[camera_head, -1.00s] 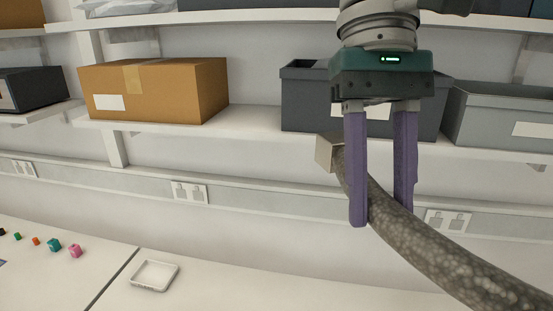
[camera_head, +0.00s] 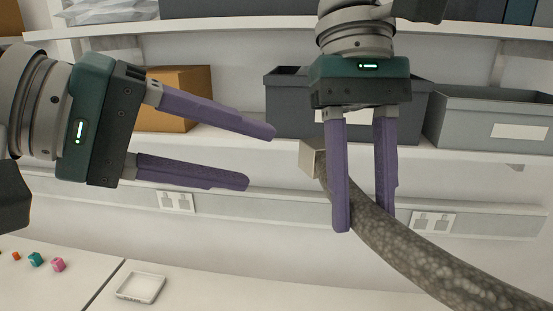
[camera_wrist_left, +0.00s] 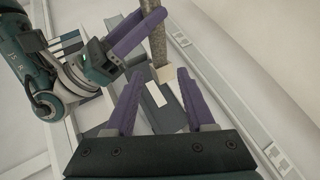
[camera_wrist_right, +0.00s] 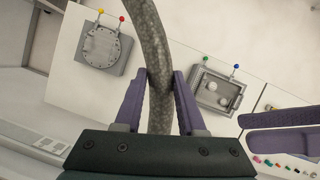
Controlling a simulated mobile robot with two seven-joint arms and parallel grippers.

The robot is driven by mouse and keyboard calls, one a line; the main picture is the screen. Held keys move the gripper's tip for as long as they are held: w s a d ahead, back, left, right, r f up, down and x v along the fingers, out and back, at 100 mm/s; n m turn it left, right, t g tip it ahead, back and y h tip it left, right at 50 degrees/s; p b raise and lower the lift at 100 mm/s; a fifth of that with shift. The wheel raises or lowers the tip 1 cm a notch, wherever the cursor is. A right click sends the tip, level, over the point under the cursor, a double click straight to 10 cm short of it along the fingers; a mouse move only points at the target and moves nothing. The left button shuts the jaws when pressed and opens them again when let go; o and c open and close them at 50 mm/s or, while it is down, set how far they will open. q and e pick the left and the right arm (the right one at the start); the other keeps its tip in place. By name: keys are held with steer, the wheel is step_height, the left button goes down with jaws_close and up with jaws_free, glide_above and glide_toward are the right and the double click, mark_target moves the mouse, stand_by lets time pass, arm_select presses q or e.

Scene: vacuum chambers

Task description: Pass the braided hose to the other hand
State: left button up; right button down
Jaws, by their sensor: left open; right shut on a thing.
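The braided hose (camera_head: 430,262) is a thick, mottled grey tube with a pale square end block (camera_head: 312,158). My right gripper (camera_head: 364,222) points down and is shut on the hose close to that block. The hose runs down to the right, out of the head view. It also passes between the fingers in the right wrist view (camera_wrist_right: 157,75). My left gripper (camera_head: 260,158) is open and empty, to the left of the block, its fingers pointing right towards it. In the left wrist view the block (camera_wrist_left: 166,73) shows ahead, beyond and between the open left fingers (camera_wrist_left: 165,95).
Behind are shelves with a cardboard box (camera_head: 185,85), a dark bin (camera_head: 290,105) and a grey bin (camera_head: 480,120). The right wrist view shows a round chamber door (camera_wrist_right: 103,45) and a square one (camera_wrist_right: 215,92).

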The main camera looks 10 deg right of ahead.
mark_target(324, 175)
arm_select(q)
steer(key=x, duration=1)
steer(key=shift+d+f, duration=0.15)
steer(key=shift+d, duration=0.1)
steer(key=shift+c, duration=0.3)
steer(key=shift+a+f, duration=0.1)
steer(key=c, duration=0.7)
jaws_close()
steer(key=shift+a+f, duration=0.1)
arm_select(e)
steer(key=shift+r, duration=0.1)
steer(key=c, duration=0.9)
jaws_free()
arm_select(q)
steer(key=shift+r, duration=0.25)
arm_select(e)
steer(key=o, duration=0.5)
